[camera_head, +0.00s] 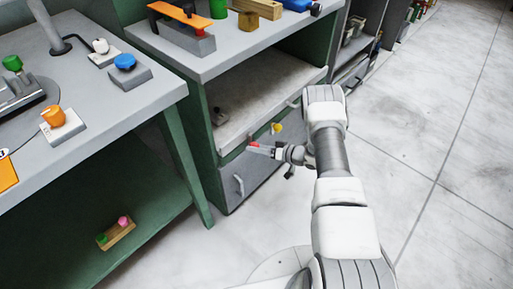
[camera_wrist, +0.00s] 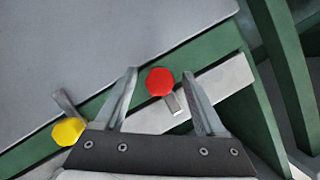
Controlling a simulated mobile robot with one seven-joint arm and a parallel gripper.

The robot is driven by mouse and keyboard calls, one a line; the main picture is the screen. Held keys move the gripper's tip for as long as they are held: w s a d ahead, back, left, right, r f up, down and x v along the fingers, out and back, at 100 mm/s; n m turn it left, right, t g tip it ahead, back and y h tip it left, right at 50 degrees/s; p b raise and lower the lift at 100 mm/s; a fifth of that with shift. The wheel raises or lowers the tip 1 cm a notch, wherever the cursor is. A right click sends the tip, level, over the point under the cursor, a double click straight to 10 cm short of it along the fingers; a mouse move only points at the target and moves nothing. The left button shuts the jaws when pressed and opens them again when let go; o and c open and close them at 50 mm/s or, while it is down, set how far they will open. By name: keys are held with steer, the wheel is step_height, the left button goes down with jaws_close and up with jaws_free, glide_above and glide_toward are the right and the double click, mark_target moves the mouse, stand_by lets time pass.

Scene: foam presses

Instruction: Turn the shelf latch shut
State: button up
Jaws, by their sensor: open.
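A yellow faceted knob (camera_wrist: 68,132) with a grey lever is outside my left finger. In the head view, my gripper (camera_head: 268,150) reaches left to the cabinet front, by the red knob (camera_head: 254,144), with the yellow knob (camera_head: 277,127) just above. The pictures do not show which knob is the shelf latch.
Below the knobs is a grey cabinet front with a handle (camera_head: 239,185). Above is an open shelf (camera_head: 255,105) holding a small dark object. A workbench (camera_head: 95,110) with several coloured knobs stands on the left. The floor (camera_head: 430,140) on the right is clear.

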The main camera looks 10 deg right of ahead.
steer(key=p+v, duration=0.4)
steer(key=v, duration=1.2)
steer(key=shift+s+d, duration=0.2)
steer(key=shift+d, duration=0.05)
